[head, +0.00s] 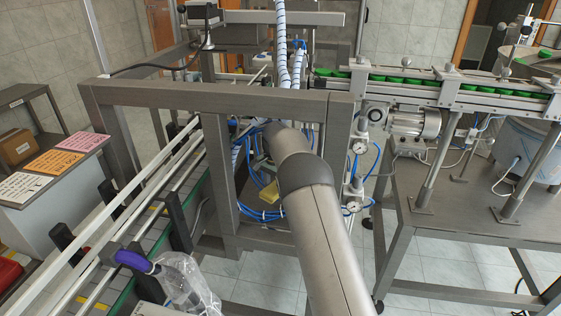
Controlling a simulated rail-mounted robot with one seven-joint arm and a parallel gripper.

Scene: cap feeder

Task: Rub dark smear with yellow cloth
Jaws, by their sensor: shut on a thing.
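My arm reaches from the bottom of the head view into the grey metal machine frame. Its far end bends down behind its own links and blue tubing, so my gripper cannot be made out. A small yellow patch (269,192) shows low inside the frame, just left of my arm among the blue hoses. It may be the yellow cloth, but it is too small and covered to be sure. Whether it is held cannot be seen. No dark smear can be made out.
A conveyor with rails (150,190) runs along the left. A chute with green caps (410,80) is at the upper right. A clear plastic bag (185,285) lies at the lower left.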

